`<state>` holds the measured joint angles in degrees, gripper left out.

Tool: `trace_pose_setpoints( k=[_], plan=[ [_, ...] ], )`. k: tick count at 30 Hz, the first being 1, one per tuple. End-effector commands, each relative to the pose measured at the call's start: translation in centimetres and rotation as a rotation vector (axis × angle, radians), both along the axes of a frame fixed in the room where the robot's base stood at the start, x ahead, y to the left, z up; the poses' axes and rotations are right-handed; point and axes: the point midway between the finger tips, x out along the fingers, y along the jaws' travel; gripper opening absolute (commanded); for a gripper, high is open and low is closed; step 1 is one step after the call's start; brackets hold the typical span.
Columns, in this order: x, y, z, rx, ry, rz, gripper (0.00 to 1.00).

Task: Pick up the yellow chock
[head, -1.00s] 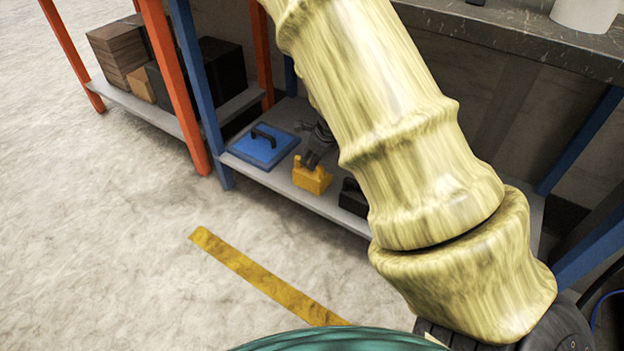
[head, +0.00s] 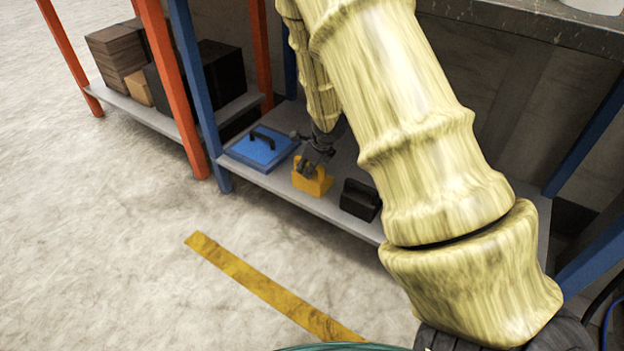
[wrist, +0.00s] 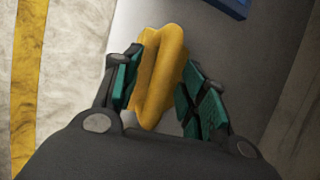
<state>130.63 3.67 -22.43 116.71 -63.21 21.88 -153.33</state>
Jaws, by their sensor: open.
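The yellow chock (head: 312,180) sits on the low grey shelf (head: 270,180), between a blue case and a black block. My gripper (head: 318,160) is right at the chock's top in the head view and hides part of it. In the wrist view the yellow chock (wrist: 160,75) lies between the two green-padded fingers of my gripper (wrist: 158,88). One finger is on each side of it. The jaws are open; whether either pad touches the chock I cannot tell.
The blue case (head: 262,148) with a dark handle lies left of the chock. The black block (head: 360,198) stands close on its right. A blue post (head: 198,90) rises at the shelf's left end. The worktop (head: 520,25) overhangs the shelf.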

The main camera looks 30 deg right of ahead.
Motion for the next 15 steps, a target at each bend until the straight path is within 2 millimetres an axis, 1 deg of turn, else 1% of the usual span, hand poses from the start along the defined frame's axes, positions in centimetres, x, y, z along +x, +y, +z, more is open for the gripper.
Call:
trace_pose_setpoints(
  k=[1,2,3,8,9,15],
  plan=[
    [0.00,0.00,0.01,0.000,0.000,0.000,0.42],
    [0.00,0.00,0.01,0.000,0.000,0.000,0.39],
    [0.00,0.00,0.01,0.000,0.000,0.000,0.32],
    [-0.01,0.00,0.02,0.000,0.000,0.000,0.02],
    [-0.01,0.00,0.02,0.000,0.000,0.000,0.00],
    [-0.01,0.00,0.02,0.000,0.000,0.000,0.00]
  ],
)
